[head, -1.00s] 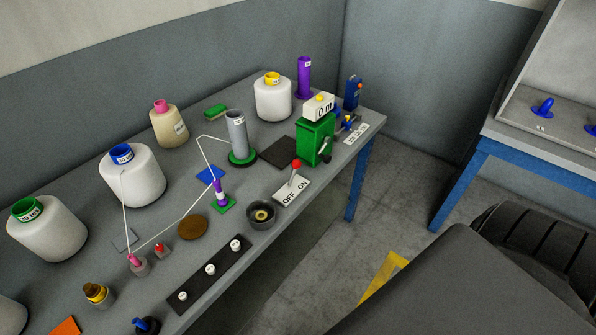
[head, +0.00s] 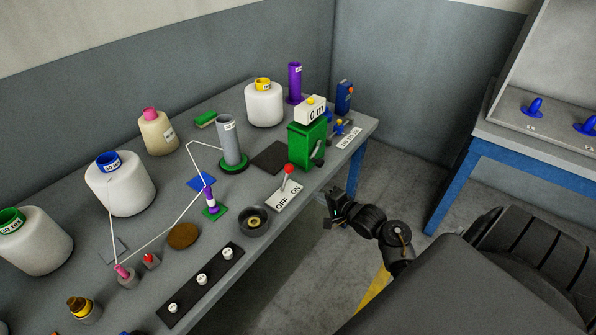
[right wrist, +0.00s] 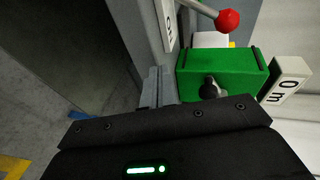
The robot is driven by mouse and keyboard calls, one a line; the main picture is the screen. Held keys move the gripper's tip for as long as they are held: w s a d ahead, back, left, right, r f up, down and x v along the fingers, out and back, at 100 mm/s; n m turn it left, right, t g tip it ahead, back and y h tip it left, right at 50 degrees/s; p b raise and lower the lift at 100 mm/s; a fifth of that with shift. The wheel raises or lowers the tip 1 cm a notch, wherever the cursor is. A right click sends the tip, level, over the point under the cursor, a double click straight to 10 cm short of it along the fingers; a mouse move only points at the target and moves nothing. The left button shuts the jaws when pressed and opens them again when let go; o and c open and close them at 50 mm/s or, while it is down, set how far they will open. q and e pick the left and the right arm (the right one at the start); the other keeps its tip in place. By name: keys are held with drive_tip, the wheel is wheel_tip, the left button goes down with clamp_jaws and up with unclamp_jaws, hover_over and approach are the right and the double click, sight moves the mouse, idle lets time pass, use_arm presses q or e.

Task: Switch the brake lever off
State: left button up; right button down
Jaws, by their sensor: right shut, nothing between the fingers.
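The brake lever (head: 288,171) has a red ball knob on a metal rod. It stands on a white plate (head: 291,197) marked OFF and ON, near the table's front edge. I cannot tell for sure which word the lever leans toward. My right gripper (head: 334,207) is shut and empty, off the table's front edge, to the right of the plate and lower than the knob. In the right wrist view the shut fingers (right wrist: 158,88) point toward the table edge, with the red knob (right wrist: 228,20) up and right of them. My left gripper is out of view.
A green counter box (head: 306,143) with a crank and a "0 m" display (head: 311,109) stands behind and right of the lever. A dark round bowl (head: 254,221) is to its left. Yarn cones and a threaded line fill the table's left. The floor in front is open.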

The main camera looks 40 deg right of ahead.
sight(286, 178)
drive_tip(key=w+d+r+m+t, duration=0.1)
drive_tip(key=d+r+m+t, duration=0.1)
drive_tip(key=d+r+m, duration=0.1)
wheel_tip(286, 178, up, 2)
drive_tip(key=shift+r+m+t+y, duration=0.3)
drive_tip(key=shift+m+y, duration=0.1)
drive_tip(key=shift+m, duration=0.4)
drive_tip(key=shift+w, duration=0.2)
drive_tip(key=w, duration=0.6)
drive_tip(key=w+a, duration=0.1)
drive_tip(key=w, duration=0.2)
drive_tip(key=shift+w+a+f, duration=0.1)
drive_tip(key=shift+w+f, duration=0.25)
drive_tip(key=shift+w, duration=0.05)
drive_tip(key=a+p, duration=0.1)
drive_tip(key=s+a+r+p, duration=0.1)
drive_tip(key=shift+s+a+r, duration=0.15)
drive_tip(key=shift+s+a, duration=0.05)
drive_tip(key=shift+a, duration=0.15)
drive_tip(key=shift+s+a+r+p, duration=0.1)
drive_tip(key=shift+s+a+p, duration=0.1)
drive_tip(key=shift+a+p, duration=0.15)
